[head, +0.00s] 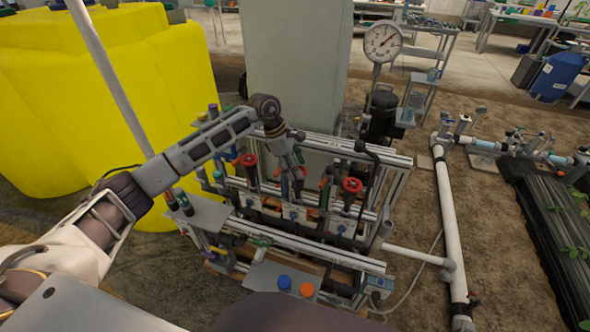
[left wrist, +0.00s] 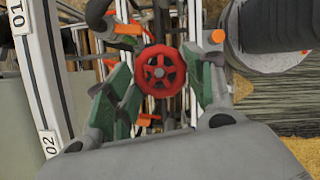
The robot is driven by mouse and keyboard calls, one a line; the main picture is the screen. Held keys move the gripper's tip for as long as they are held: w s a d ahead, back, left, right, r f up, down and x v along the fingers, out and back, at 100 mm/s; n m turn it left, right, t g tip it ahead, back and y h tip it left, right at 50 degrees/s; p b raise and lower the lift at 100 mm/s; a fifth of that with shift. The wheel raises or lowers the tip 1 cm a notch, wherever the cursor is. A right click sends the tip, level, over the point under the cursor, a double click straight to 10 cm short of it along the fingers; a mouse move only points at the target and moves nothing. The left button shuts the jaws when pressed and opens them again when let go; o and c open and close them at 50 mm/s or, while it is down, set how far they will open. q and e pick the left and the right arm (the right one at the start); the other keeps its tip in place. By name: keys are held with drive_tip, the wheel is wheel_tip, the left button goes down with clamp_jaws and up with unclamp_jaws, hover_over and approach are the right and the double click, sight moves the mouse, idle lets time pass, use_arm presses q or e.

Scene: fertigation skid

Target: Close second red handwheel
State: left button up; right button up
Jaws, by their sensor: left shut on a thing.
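My left gripper (head: 292,172) reaches down over the middle of the valve row on the skid. In the left wrist view, a red handwheel (left wrist: 160,72) with spokes and a grey hub sits between the green-padded fingers, which are shut on its rim from both sides. In the head view this middle handwheel is hidden behind the gripper. Another red handwheel (head: 248,160) shows left of the gripper, and one more red handwheel (head: 352,185) stands to its right on a dark valve body. My right gripper is not in view.
The skid's aluminium frame (head: 330,255) surrounds the valves. A pressure gauge (head: 383,41) stands behind on the right. A yellow tank (head: 90,90) is at the left, and a white pipe (head: 446,215) runs over the soil at right. Blue and orange caps (head: 306,289) sit in front.

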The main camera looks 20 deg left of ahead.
use_arm(q)
drive_tip(key=shift+w+m+b, duration=0.1)
drive_tip(key=shift+m+b, duration=0.3)
drive_tip(key=shift+m, duration=0.1)
drive_tip(key=shift+g, duration=0.3)
drive_tip(key=shift+m+b, duration=0.65)
drive_tip(key=shift+m, duration=0.05)
drive_tip(key=o, duration=1)
drive_tip(key=shift+v, duration=0.9)
drive_tip(key=v, duration=1)
drive_tip(key=shift+w, duration=0.25)
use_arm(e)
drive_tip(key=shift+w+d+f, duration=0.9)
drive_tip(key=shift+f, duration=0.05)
use_arm(q)
drive_tip(key=shift+a, duration=0.1)
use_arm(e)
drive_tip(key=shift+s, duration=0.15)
